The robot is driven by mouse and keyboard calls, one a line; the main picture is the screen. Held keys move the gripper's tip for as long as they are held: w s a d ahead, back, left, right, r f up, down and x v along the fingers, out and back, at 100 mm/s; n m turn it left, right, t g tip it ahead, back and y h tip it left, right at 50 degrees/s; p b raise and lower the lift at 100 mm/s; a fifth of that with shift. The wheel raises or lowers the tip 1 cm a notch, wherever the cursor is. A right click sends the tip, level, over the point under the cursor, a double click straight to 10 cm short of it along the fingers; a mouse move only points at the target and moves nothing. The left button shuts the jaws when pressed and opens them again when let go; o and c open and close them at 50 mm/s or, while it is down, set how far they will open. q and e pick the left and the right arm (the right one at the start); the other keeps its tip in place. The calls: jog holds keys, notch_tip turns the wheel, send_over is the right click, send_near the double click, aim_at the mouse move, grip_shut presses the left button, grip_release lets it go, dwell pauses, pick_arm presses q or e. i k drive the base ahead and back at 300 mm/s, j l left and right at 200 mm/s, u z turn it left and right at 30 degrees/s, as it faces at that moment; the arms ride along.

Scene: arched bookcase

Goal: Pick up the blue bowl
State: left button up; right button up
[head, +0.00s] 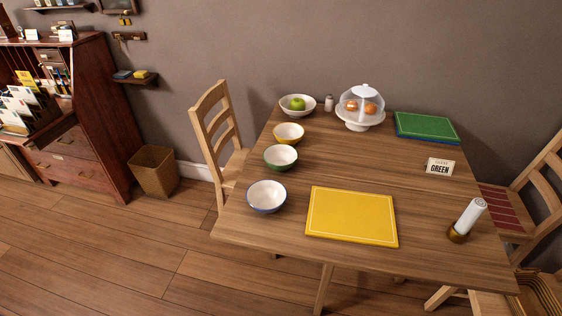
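The blue bowl (267,197) is white inside with a blue rim. It stands upright and looks empty on the wooden table (420,208), near the front left edge. A green bowl (280,158) stands just behind it, and a yellow bowl (288,134) stands behind that one. Neither of my grippers shows in the head view.
A yellow board (352,215) lies right of the blue bowl. A chair (217,135) stands left of the table.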

aim_at(265, 197)
jog(key=i+j+z, duration=0.3)
jog(key=j+z, duration=0.15)
jog(key=j, duration=0.15)
jog(key=i+j+z, duration=0.15)
jog(key=j+z, duration=0.25)
jog(key=j, duration=0.25)
jog(key=i+j+z, duration=0.1)
jog(key=j+z, duration=0.35)
jog(key=j, duration=0.2)
jog(key=j+z, duration=0.45)
jog(key=j, duration=0.25)
jog(key=k, duration=0.05)
